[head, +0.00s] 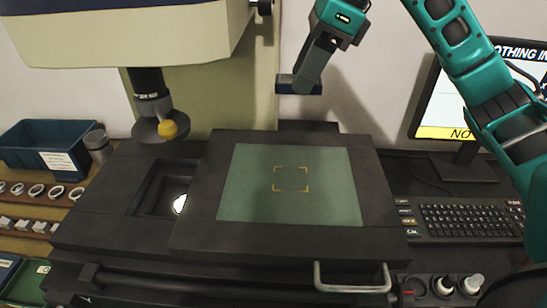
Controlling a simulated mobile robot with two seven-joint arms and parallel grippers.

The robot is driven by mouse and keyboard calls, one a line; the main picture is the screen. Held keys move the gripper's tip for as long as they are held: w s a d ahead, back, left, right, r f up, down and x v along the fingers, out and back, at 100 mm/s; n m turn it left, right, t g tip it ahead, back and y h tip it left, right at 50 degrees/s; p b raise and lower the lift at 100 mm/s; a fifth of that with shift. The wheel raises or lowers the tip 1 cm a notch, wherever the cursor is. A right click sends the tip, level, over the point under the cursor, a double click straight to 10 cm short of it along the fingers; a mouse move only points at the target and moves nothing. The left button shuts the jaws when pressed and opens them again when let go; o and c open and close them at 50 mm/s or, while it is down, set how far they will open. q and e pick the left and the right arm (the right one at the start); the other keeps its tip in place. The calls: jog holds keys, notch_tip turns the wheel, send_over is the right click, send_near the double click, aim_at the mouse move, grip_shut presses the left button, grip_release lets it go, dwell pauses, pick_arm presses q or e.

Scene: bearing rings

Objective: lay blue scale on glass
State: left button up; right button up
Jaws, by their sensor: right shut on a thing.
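The glass (250,200) is a greenish square plate set in the dark stage, with yellow corner marks around its middle. My right gripper (307,82) is above and behind the back edge of the stage. It is shut on a small dark blue bar, which looks like the blue scale (285,85). The scale is clear of the glass, and the fingers hide part of it. My left gripper is not in view.
A handle (352,287) is at the front. A keyboard (470,219) and monitor (455,100) stand right. Racks of rings (36,190) and a blue bin (45,148) are left.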

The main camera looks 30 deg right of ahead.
jog(key=shift+w, duration=0.35)
jog(key=shift+w+f, duration=0.15)
jog(key=shift+f, duration=0.25)
jog(key=b, duration=0.2)
send_over(289, 178)
jog(key=d, duration=0.1)
jog(key=f, duration=0.9)
jog(key=s+f, duration=0.1)
jog(key=f, duration=0.4)
jog(key=shift+f, duration=0.35)
notch_tip(289, 178, down, 4)
jog(key=shift+w+f, duration=0.1)
jog(key=shift+f, duration=0.1)
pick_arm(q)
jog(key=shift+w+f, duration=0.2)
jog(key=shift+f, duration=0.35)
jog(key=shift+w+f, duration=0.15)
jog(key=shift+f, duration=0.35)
pick_arm(e)
jog(key=shift+f, duration=0.1)
jog(key=o, duration=0.6)
jog(key=shift+f, duration=0.1)
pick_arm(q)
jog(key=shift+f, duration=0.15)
pick_arm(e)
jog(key=o, duration=0.5)
